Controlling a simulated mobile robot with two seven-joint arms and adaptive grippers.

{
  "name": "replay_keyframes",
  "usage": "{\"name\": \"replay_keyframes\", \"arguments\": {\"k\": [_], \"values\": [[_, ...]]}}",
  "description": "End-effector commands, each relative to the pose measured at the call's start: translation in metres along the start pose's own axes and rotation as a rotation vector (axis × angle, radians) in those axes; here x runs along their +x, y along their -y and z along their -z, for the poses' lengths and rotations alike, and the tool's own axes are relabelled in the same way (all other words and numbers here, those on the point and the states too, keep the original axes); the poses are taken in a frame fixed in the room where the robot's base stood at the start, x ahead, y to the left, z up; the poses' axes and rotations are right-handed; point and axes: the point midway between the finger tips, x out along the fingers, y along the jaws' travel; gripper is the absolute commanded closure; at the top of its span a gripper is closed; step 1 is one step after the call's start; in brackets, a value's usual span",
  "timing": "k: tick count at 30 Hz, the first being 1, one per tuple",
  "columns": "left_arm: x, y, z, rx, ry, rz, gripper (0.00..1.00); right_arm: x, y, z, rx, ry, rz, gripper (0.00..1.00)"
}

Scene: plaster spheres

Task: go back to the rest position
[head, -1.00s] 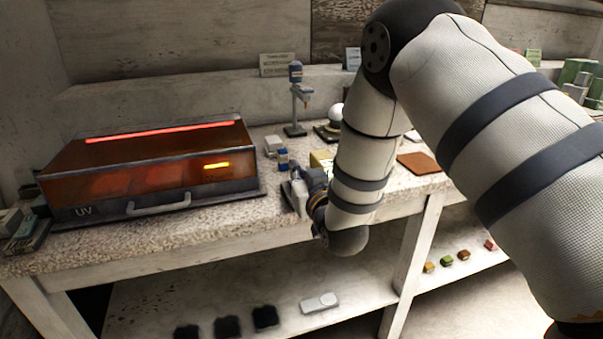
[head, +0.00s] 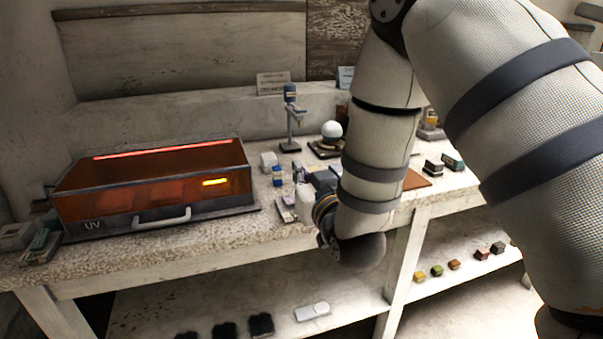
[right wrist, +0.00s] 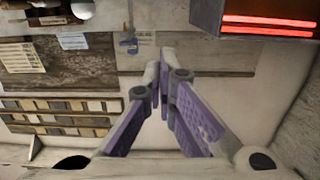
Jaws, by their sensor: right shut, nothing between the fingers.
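My right arm comes in from the right in the head view and bends down to the front edge of the workbench. My right gripper (head: 300,188) is above the bench near its front edge, partly hidden behind my wrist. In the right wrist view its purple fingers (right wrist: 159,75) come together at the tips, with nothing between them. My left gripper is not in view. A white plaster sphere (head: 331,130) sits on a dark stand at the back of the bench, apart from my gripper.
A UV box (head: 150,185) with an orange lid stands left of my gripper. A small stand with a blue top (head: 290,115) and small blue and white blocks (head: 278,176) are behind it. The lower shelf (head: 270,295) holds several small blocks and a white device (head: 312,311).

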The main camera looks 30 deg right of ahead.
Motion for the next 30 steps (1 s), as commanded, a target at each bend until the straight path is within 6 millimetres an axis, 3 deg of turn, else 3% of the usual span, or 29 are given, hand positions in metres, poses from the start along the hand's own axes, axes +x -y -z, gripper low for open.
{"name": "replay_keyframes", "arguments": {"k": [6,8,11,13,15,17,18,21,24,27,30], "values": [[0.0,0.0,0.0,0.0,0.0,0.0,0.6,0.0,0.0,-0.001,0.0,0.001,0.0,1.0],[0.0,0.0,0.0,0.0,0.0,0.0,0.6,-0.001,0.001,-0.009,-0.003,0.024,0.003,1.0],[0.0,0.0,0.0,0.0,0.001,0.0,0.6,-0.014,0.004,-0.06,-0.019,0.17,0.021,1.0],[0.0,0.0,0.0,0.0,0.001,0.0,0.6,-0.038,0.008,-0.121,-0.039,0.352,0.043,1.0],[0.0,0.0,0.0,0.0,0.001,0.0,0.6,-0.074,0.009,-0.183,-0.06,0.553,0.064,1.0],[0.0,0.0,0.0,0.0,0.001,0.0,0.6,-0.112,0.009,-0.23,-0.078,0.723,0.081,1.0],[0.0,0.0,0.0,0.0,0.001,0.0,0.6,-0.141,0.008,-0.258,-0.09,0.838,0.091,1.0],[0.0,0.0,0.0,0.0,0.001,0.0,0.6,-0.22,0.001,-0.314,-0.118,1.117,0.111,1.0],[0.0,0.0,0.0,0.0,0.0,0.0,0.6,-0.295,-0.006,-0.346,-0.142,1.356,0.126,1.0],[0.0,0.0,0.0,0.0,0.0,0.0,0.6,-0.35,-0.012,-0.358,-0.159,1.523,0.135,1.0],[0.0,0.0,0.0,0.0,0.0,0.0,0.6,-0.378,-0.015,-0.362,-0.167,1.609,0.14,1.0]]}}
